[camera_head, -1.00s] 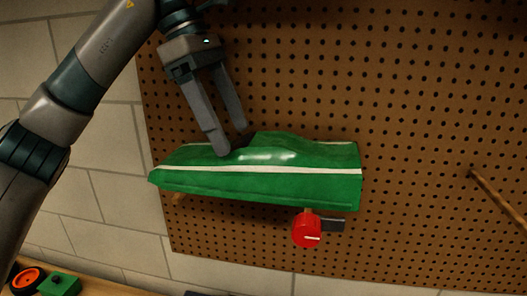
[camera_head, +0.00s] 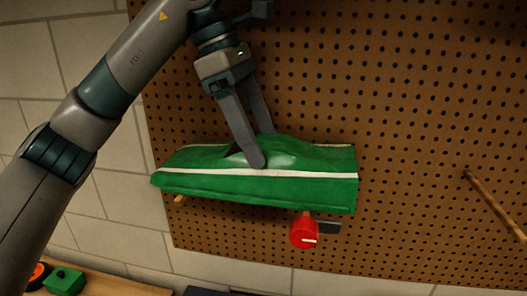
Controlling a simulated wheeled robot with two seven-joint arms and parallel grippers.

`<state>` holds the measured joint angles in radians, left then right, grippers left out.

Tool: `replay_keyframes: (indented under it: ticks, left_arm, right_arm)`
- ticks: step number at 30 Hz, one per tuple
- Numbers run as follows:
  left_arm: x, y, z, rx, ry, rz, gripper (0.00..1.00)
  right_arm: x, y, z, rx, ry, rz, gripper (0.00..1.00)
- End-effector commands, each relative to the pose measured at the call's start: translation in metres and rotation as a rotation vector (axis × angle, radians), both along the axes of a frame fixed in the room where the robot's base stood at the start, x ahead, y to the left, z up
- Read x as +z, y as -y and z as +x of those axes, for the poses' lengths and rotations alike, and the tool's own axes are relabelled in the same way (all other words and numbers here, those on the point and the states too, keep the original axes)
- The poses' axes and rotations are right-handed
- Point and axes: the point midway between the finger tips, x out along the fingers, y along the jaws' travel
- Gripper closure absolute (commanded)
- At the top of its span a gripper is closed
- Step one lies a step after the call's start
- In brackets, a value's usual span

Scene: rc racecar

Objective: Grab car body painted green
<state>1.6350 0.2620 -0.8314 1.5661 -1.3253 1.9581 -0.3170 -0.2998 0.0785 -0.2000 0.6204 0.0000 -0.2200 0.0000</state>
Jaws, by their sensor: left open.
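The green car body (camera_head: 310,190) with a white stripe rests on pegs against the brown pegboard, long side across the view. My left gripper (camera_head: 261,150) is open and comes down from above at the middle of the body. One finger is in front of the body's upper part, and the other reaches behind its top edge, its tip hidden. I cannot tell whether the fingers touch the body. My right gripper is not in view.
A red round part (camera_head: 304,231) hangs on a peg just below the car body. A bare wooden peg (camera_head: 495,205) sticks out at the right. A green block (camera_head: 64,281) and an orange wheel (camera_head: 38,276) lie on the wooden table (camera_head: 122,287) at lower left.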

Motion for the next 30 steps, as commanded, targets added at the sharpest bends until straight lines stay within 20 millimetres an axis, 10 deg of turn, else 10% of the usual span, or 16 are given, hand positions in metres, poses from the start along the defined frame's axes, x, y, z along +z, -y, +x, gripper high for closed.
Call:
replay_keyframes:
  ticks: [15,21,30]
  left_arm:
    - [-0.0022,0.0006,-0.0001,0.0,0.001,-0.001,0.26]
    - [-0.0021,0.0005,-0.0001,0.0,0.001,-0.001,0.69]
    - [-0.0014,0.0006,-0.0001,0.0,0.001,-0.001,0.71]
  right_arm:
    - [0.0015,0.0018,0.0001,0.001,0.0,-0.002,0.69]
    - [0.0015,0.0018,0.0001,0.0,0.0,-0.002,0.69]
    - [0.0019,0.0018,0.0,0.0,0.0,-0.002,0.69]
